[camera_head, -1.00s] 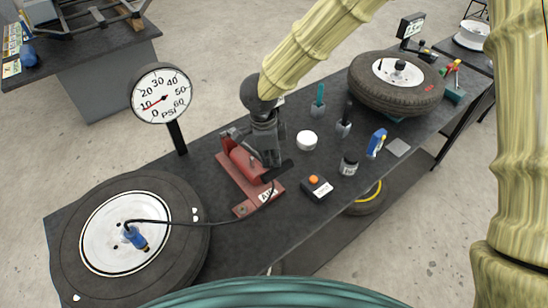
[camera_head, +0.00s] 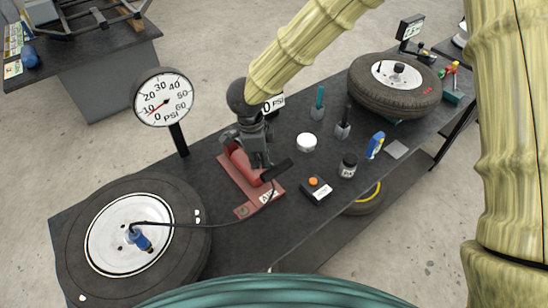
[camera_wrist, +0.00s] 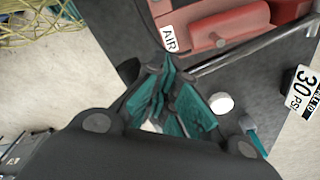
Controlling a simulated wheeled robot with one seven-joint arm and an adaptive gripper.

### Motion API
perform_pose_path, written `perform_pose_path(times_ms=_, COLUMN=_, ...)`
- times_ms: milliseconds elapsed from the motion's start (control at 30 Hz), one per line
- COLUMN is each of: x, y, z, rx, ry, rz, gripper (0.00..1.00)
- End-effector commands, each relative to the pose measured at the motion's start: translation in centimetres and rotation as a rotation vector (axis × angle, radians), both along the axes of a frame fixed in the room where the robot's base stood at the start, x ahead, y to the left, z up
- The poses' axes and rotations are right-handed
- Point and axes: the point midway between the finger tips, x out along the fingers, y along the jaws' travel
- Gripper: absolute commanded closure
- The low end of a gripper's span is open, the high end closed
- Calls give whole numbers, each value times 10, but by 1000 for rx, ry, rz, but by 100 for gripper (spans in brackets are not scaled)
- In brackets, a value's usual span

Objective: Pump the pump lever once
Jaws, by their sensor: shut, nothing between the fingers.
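The red foot pump (camera_head: 236,172) stands on the dark bench, with a plate marked AIR at its near end. Its pump lever (camera_head: 278,170) shows as a dark bar beside my gripper. In the wrist view the lever (camera_wrist: 262,46) is a grey rod running along the red body (camera_wrist: 222,32). My gripper (camera_head: 262,163) hangs over the pump and hides part of it. Its teal fingers (camera_wrist: 168,98) are shut and empty, close to the lever's near end; I cannot tell whether they touch it. The round PSI gauge (camera_head: 163,97) reads about 10.
A wheel (camera_head: 190,255) with a blue valve fitting (camera_head: 142,239) and a black hose lies at the front left. A black box with an orange button (camera_head: 315,189), a dark jar (camera_head: 348,166) and a white disc (camera_head: 306,142) stand right of the pump. Another wheel (camera_head: 390,100) lies farther back.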

Motion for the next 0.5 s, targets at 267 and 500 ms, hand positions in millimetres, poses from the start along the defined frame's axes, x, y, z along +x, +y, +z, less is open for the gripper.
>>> perform_pose_path(times_ms=267, x=0, y=1, z=9, rx=1, ry=0, rz=0, gripper=100)
perform_pose_path(times_ms=500, x=1, y=4, z=47, rx=2, ry=-1, rz=-1, gripper=100)
